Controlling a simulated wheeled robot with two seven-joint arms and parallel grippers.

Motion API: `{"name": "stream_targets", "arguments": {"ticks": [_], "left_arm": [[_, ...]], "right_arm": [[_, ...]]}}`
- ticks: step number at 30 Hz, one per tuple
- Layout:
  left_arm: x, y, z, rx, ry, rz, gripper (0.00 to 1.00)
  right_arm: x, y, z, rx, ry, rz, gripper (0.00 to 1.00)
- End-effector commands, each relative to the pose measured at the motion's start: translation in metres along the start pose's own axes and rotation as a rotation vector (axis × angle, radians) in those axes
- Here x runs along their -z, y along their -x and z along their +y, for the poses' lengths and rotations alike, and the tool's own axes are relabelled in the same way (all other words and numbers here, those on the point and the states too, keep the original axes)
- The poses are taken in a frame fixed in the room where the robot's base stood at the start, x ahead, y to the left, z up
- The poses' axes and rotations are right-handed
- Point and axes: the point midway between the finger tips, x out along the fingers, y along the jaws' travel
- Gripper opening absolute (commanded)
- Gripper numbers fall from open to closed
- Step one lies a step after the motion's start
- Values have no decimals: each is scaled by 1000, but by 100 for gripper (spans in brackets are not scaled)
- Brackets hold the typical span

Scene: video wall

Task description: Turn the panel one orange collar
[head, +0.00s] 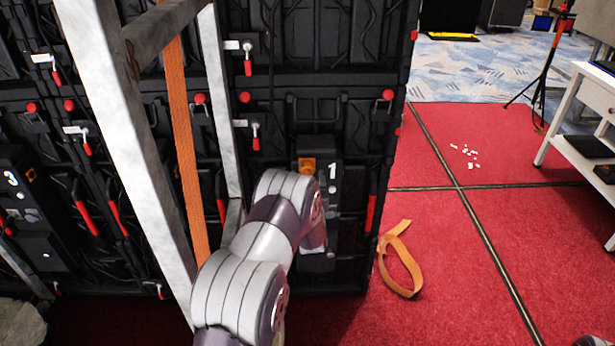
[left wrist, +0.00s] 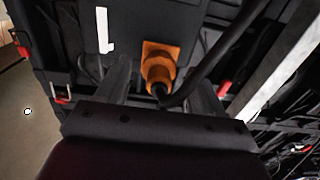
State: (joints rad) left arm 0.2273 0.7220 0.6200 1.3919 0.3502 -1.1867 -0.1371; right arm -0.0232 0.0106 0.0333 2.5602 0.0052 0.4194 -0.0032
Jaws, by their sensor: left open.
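Panel one (head: 332,190) is a black unit with a white "1" on the back of the video wall. An orange collar (left wrist: 159,66) on a square orange base shows in the left wrist view, with a black cable coming out of it. An orange part on panel one shows in the head view (head: 307,166). My left gripper (left wrist: 161,76) is open, with one finger on each side of the collar and visible gaps between. Whether the fingertips reach the collar's depth I cannot tell. In the head view my left arm hides most of this gripper. My right gripper is not in view.
A grey metal upright (head: 135,160) and an orange strap (head: 183,150) stand left of my arm. A loose orange strap loop (head: 400,265) lies on the red carpet (head: 520,260). A white table (head: 590,120) stands at the right. Several small white pieces (head: 468,152) lie on the carpet.

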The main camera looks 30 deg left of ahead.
Motion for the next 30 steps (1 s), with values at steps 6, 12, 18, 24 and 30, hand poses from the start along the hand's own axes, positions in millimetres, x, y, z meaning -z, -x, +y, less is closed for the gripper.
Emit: {"name": "stream_targets", "arguments": {"ticks": [6,12,18,24,30], "left_arm": [[0,-24,0,0,1,-1,68],[1,-26,0,-1,0,-2,68],[1,-26,0,-1,0,-2,22],[0,-25,0,-1,0,-3,12],[0,-25,0,-1,-12,-4,12]], "right_arm": [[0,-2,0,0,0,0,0],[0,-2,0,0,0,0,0],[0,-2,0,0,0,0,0],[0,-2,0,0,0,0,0],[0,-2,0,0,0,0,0]]}}
